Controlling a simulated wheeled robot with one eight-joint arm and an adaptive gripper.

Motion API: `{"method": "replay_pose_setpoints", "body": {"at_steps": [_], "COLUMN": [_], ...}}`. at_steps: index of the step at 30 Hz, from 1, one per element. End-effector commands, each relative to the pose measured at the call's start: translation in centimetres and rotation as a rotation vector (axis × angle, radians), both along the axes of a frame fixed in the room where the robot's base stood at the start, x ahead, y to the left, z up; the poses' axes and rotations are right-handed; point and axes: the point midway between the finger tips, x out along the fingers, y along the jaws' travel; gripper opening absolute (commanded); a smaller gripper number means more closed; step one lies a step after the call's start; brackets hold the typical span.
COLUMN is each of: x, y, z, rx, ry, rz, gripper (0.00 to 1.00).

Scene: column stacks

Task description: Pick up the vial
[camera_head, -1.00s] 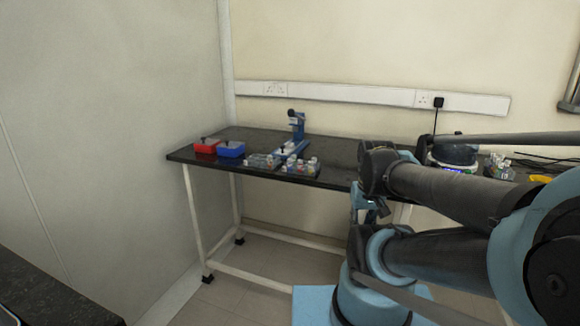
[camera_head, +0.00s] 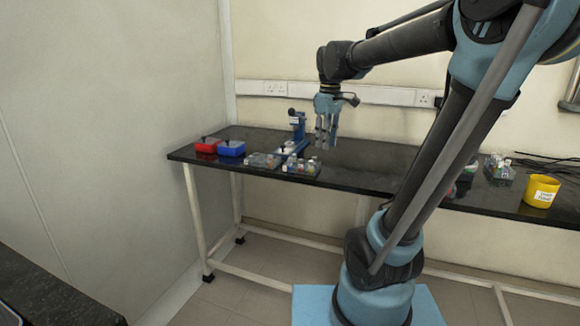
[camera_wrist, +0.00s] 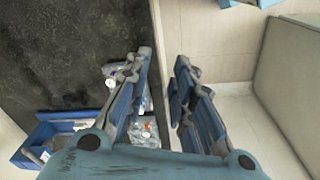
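Small vials with light caps stand in two clear racks near the front edge of the dark bench, the right rack (camera_head: 301,167) and the left rack (camera_head: 263,160). I cannot tell which vial is meant. My gripper (camera_head: 326,147) hangs pointing down above the bench, just right of and above the right rack. In the wrist view its two fingers (camera_wrist: 163,65) are apart with nothing between them. Clear racks show beside and partly behind the left finger there, one of them low down (camera_wrist: 147,131).
A blue stand (camera_head: 298,127) rises behind the racks. A red box (camera_head: 207,146) and a blue box (camera_head: 231,149) sit to their left. A yellow container (camera_head: 541,190) and another clear rack (camera_head: 498,168) are at the right. The bench between is mostly clear.

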Motion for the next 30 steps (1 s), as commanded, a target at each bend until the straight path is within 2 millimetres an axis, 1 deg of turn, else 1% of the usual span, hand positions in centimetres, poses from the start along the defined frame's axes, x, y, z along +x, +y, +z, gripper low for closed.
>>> {"method": "replay_pose_setpoints", "body": {"at_steps": [1, 6, 9, 12, 15, 18, 20, 23, 26, 30], "x": [1.5, 5.8, 8.0, 9.9, 11.1, 11.9, 12.2, 12.4, 12.4, 12.4], "y": [1.2, 4.9, 7.2, 9.3, 10.8, 11.8, 12.1, 12.4, 12.4, 12.3], "z": [0.9, 3.4, 4.4, 5.2, 5.6, 5.9, 5.9, 5.4, 4.0, 1.6], "rx": [-0.004, -0.018, -0.025, -0.03, -0.034, -0.036, -0.037, -0.037, -0.038, -0.037], "ry": [0.007, 0.028, 0.041, 0.051, 0.06, 0.064, 0.066, 0.067, 0.067, 0.068], "rz": [0.05, 0.229, 0.327, 0.41, 0.473, 0.514, 0.526, 0.536, 0.537, 0.535], "gripper": [0.23, 0.23, 0.23, 0.23, 0.23, 0.23, 0.23, 0.23, 0.23, 0.23]}}
